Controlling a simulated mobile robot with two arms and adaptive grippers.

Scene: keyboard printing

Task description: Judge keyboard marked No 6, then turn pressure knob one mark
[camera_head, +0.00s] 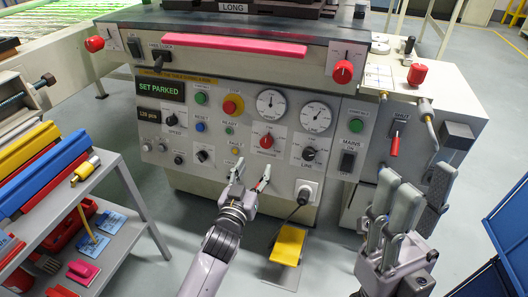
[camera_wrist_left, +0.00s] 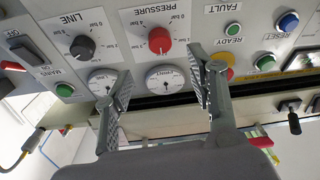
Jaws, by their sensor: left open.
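The red pressure knob (camera_head: 266,141) is on the front control panel below two dials. In the left wrist view the red knob (camera_wrist_left: 160,40) sits under its PRESSURE lettering, seen upside down. My left gripper (camera_head: 252,174) is open and empty in front of the panel, just below this knob. In the left wrist view its fingers (camera_wrist_left: 160,66) stand apart with the knob beyond the gap, not touched. My right gripper (camera_head: 420,176) is at the lower right, its fingers apart with nothing seen between them. I cannot make out a keyboard marked No 6.
The black LINE knob (camera_head: 308,154), a yellow-ringed red button (camera_head: 233,105) and a plug with a cable (camera_head: 304,195) are close by on the panel. A grey shelf (camera_head: 130,238) with tools stands at left. A yellow pedal (camera_head: 288,246) is on the floor.

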